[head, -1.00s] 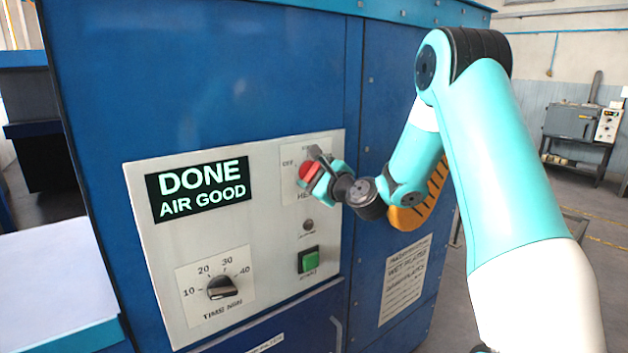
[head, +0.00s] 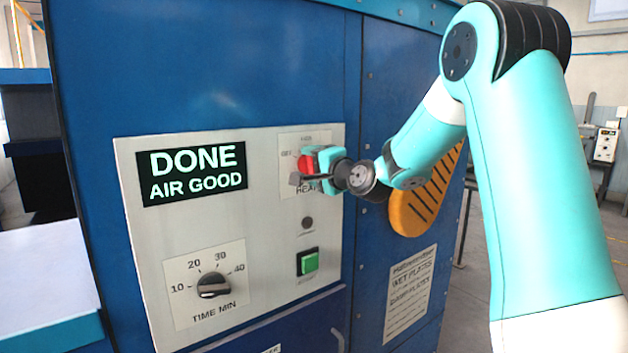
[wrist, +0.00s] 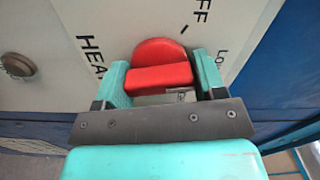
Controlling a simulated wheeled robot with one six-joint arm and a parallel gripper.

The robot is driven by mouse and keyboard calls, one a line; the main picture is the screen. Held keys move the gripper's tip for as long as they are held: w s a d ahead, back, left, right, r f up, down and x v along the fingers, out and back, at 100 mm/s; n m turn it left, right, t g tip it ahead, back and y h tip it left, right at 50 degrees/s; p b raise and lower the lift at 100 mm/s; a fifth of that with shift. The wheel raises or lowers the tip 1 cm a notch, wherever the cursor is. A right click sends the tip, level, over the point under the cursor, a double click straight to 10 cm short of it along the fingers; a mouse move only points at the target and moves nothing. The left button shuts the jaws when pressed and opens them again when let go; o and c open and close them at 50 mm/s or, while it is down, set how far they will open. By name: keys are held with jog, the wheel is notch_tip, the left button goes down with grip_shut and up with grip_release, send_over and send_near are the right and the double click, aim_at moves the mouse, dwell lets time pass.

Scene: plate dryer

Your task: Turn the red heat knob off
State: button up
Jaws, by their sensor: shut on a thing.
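In the wrist view the knob (wrist: 160,60) shows a round back and a raised red bar. The teal fingers of my gripper (wrist: 160,80) stand on both sides of that bar, shut on it. Letters of OFF and a low mark show beside the knob there. The knob's exact pointer direction cannot be told.
The panel (head: 130,250) also has a display (head: 194,174) reading DONE AIR GOOD, a black time knob (head: 213,285), a green button (head: 308,262) and a small dark round part (head: 307,223). An orange slotted piece (head: 425,205) stands out at the right, below my arm.

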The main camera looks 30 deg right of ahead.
jog(key=n+b, duration=0.4)
jog(key=b, duration=0.1)
jog(key=n+b, duration=0.2)
jog(key=shift+f+b, duration=0.3)
jog(key=shift+b, duration=0.05)
jog(key=n+b, duration=0.3)
jog(key=shift+a+r+n+b, duration=0.1)
jog(key=shift+r+n+b, duration=0.1)
jog(key=shift+n+b, duration=0.2)
jog(key=o, duration=0.9)
jog(key=shift+r, duration=0.1)
jog(key=s+b, duration=0.1)
jog(key=s, duration=0.4)
jog(key=s+b, duration=0.1)
jog(key=s, duration=0.5)
jog(key=s+b, duration=0.1)
jog(key=s, duration=0.5)
jog(key=shift+s+d+b, duration=0.25)
jog(key=shift+d+b, duration=0.05)
jog(key=shift+b, duration=0.1)
